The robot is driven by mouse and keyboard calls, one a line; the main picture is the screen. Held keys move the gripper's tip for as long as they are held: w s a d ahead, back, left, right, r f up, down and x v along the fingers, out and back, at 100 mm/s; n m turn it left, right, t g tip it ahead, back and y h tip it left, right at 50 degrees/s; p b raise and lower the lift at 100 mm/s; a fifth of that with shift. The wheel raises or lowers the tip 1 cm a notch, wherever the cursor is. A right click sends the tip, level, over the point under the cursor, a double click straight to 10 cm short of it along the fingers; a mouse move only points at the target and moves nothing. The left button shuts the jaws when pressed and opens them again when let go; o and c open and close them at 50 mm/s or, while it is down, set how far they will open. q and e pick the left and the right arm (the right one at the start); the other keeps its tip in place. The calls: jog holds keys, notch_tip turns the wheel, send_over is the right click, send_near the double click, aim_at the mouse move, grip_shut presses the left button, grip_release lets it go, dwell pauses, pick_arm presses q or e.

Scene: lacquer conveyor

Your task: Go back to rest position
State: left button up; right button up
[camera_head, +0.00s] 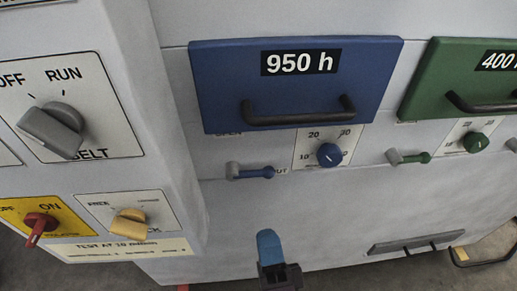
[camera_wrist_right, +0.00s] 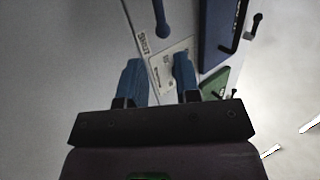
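My right gripper (camera_head: 269,246) shows at the bottom middle of the head view, with blue fingers pointing up. It is below the blue lever (camera_head: 252,172) and apart from it in that picture. In the right wrist view, the two blue fingers of the right gripper (camera_wrist_right: 158,78) stand apart with nothing held between them. A pale label plate (camera_wrist_right: 168,70) of the machine shows beyond the gap. My left gripper is in neither view.
The machine front carries a blue door (camera_head: 225,90) marked 950 h, a green door (camera_head: 440,85), a blue dial (camera_head: 329,154) and a green dial (camera_head: 475,142). A control cabinet (camera_head: 170,130) with a grey switch (camera_head: 52,130), a red switch (camera_head: 39,226) and a yellow switch (camera_head: 128,222) juts out at left.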

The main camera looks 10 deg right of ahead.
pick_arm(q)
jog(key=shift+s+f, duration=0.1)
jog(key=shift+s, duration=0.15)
pick_arm(e)
jog(key=w+a+f+n+g+y, duration=0.25)
jog(key=n+g+y, duration=0.4)
jog(key=n, duration=0.65)
jog(key=d+f+n+g+h+p, duration=0.2)
jog(key=d+f+n+g+p, duration=0.15)
jog(key=d+n, duration=0.2)
pick_arm(q)
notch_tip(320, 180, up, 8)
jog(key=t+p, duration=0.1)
jog(key=p, duration=0.5)
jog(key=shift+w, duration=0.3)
pick_arm(e)
jog(key=s+d+f+g+h, duration=0.1)
jog(key=s+d+h, duration=0.2)
jog(key=s+d, duration=0.3)
jog(key=s+d+f+m+g+h, duration=0.1)
jog(key=s+d+h, duration=0.3)
jog(key=d, duration=1)
jog(key=s+f+g, duration=0.1)
jog(key=s, duration=0.2)
jog(key=shift+s+f+g, duration=0.25)
jog(key=shift+s+g, duration=0.05)
